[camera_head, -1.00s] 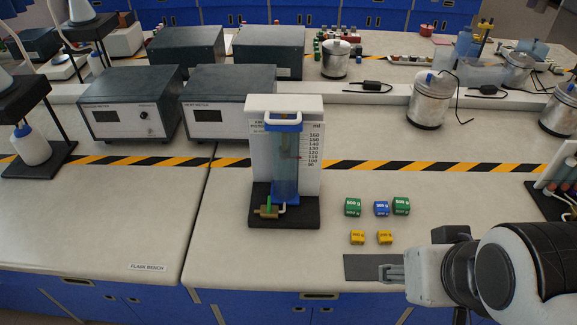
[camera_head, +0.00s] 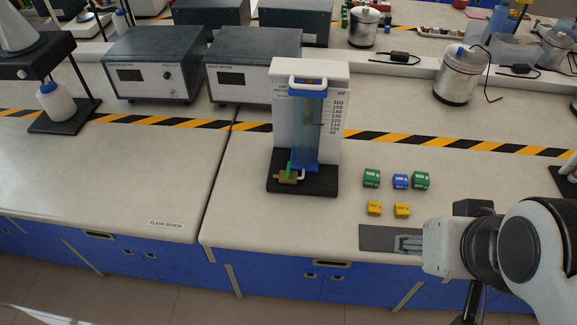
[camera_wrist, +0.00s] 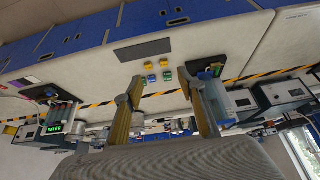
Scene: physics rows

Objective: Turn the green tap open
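The green tap handle (camera_head: 288,170) sticks up from a small brass valve body (camera_head: 289,179) at the lower front left of a clear blue-tinted cylinder (camera_head: 307,130). The cylinder stands on a black base (camera_head: 318,188) in front of a white scale board (camera_head: 283,110). My gripper (camera_head: 402,243) is at the bench's front edge, to the right of and nearer than the tap, well apart from it. In the wrist view my gripper (camera_wrist: 164,92) shows two fingers spread wide with nothing between them. The tap is too small there to judge its angle.
Green (camera_head: 371,178), blue (camera_head: 400,181) and yellow weights (camera_head: 374,208) stand right of the apparatus. A dark grey mat (camera_head: 376,238) lies by my gripper. Grey meter boxes (camera_head: 153,66) stand behind. The bench left of the base is clear.

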